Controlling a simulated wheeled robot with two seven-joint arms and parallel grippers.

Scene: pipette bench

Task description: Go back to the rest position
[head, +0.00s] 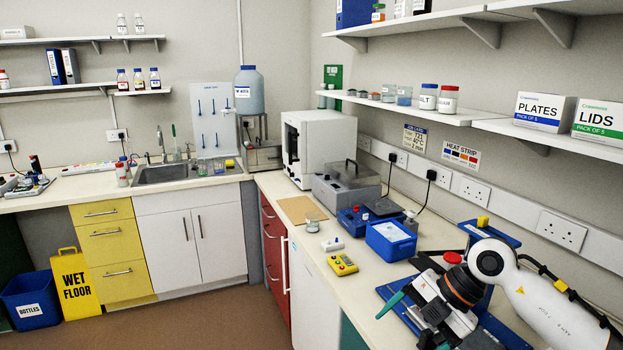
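My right arm (545,300) comes in from the lower right, white with a dark and copper-coloured wrist ring. My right gripper (436,308) is low over the right end of the bench, above or beside a blue base or mat (392,292). A teal pointed piece (391,305) sticks out to the left of it; I cannot tell whether it is held. The fingertips are too hidden to show whether they are open or shut. My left gripper is not in view.
A blue stand with a yellow top (484,228) is close behind my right arm. A blue box (391,240), a yellow handset (342,264) and a grey heated unit (347,186) stand along the bench (300,236). A shelf (555,137) overhangs it.

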